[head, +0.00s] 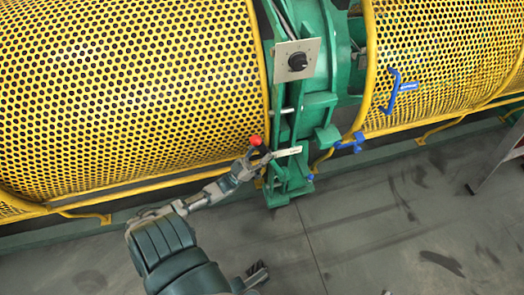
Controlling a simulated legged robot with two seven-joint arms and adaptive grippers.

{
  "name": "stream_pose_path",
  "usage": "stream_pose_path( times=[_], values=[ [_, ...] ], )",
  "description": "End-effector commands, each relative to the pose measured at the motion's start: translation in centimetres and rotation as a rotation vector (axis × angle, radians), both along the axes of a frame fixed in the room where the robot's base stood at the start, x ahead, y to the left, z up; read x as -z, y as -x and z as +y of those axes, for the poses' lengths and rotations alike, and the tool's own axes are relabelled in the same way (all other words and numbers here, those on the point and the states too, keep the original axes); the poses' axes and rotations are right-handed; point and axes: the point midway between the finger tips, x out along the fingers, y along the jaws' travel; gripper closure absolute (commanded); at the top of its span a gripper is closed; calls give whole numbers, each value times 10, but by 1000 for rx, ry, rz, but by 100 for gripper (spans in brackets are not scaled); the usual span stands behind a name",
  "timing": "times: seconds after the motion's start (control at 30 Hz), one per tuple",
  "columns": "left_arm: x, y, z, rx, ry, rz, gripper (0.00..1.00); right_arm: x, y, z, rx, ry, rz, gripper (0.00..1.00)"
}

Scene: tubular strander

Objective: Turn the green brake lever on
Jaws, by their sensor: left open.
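The brake lever (256,141) shows as a red ball knob low on the left side of the green machine frame. Its green arm is thin, and partly hidden by my gripper. A white label plate (288,151) sits just right of the knob. My left gripper (258,158) is open, just below the knob, its fingertips close to the lever. I cannot tell whether they touch it. My left arm reaches up to it from the bottom of the view.
Yellow perforated guards (130,90) flank the green frame (325,60). A panel with a black rotary knob (298,62) is above the lever. A blue handle (393,92) is on the right guard, with a blue clamp (350,143) below it. The grey floor (400,230) in front is mostly clear.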

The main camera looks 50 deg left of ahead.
Motion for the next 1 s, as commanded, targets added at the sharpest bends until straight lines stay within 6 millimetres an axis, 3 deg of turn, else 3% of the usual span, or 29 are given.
stream_pose_path(
  times=[0.17,0.7,1.0],
  values=[
    [5,6,0,0,-1,2,42,0,2,-1,-1,-2,0,100],
    [73,84,15,-2,4,2,42,-1,1,0,-1,0,0,100],
    [80,92,16,0,3,1,42,-1,1,0,-1,-1,0,100]
  ],
)
